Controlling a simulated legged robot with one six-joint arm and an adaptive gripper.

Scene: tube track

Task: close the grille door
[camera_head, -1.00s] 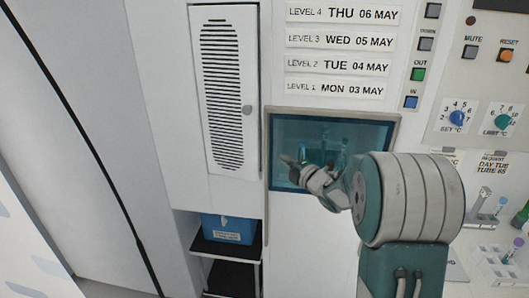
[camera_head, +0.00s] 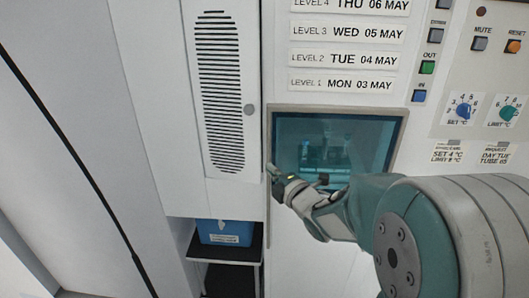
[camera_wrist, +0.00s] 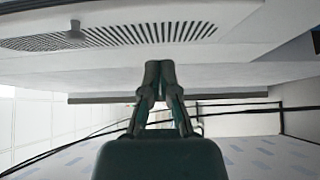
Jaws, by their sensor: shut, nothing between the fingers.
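The grille door (camera_head: 219,92) is a tall white panel with rows of dark slots and a round grey knob (camera_head: 250,109) on its right side. In the head view it looks nearly flush with the cabinet; I cannot tell whether it is fully closed. My gripper (camera_head: 272,172) is just right of the door's lower right corner, near the window's left edge. In the wrist view the slotted door (camera_wrist: 120,36) spans the top, with the knob (camera_wrist: 75,32) at left. My gripper (camera_wrist: 160,66) is shut and empty, its tips close to the white surface; contact is unclear.
A teal-tinted window (camera_head: 338,147) with tubes behind it is right of my gripper. A blue box (camera_head: 226,232) sits on a dark shelf below the door. Buttons and dials (camera_head: 464,108) fill the panel at right.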

